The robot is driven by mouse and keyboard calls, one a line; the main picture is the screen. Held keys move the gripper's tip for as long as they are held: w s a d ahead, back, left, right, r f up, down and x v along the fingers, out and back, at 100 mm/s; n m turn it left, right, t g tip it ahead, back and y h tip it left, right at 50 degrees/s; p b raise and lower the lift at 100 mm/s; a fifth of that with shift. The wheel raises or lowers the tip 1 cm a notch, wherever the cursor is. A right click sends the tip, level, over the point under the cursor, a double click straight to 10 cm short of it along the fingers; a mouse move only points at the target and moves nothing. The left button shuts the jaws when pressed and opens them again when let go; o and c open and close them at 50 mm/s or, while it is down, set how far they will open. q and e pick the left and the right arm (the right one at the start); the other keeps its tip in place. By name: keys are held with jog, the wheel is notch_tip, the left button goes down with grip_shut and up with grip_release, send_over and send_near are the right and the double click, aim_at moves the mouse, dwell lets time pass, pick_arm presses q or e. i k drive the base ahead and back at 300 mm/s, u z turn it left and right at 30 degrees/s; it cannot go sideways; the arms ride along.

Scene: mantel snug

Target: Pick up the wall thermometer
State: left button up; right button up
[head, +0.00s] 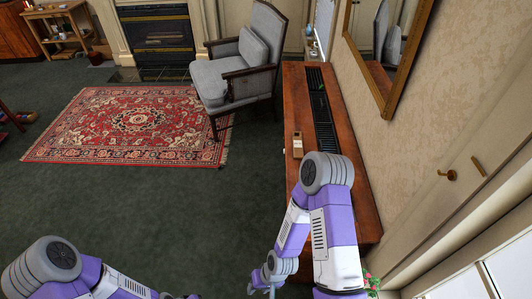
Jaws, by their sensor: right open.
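A small light-brown wooden piece with a pale patch (297,145), which looks like the wall thermometer, lies on the cabinet top near its left edge. My right arm reaches over the near part of the cabinet. My right gripper (267,284) is low in the head view, nearer to me than the thermometer and clear of it. It is small, open and partly cut by the bottom edge. My left arm enters at the lower left, and its gripper is below the picture.
The long wooden cabinet (365,205) stands along the right wall, with a dark slatted strip (320,108) on top. A framed mirror (390,85) hangs above it. A grey armchair (238,65) stands at its far end. A red rug (130,125) lies on open green carpet (150,215).

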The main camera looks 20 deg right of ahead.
aim_at(297, 141)
jog(key=u, duration=0.8)
jog(key=i, duration=0.55)
jog(key=z, duration=0.65)
jog(key=i, duration=1.75)
jog(key=z, duration=2.1)
jog(key=i, duration=1)
jog(key=z, duration=0.2)
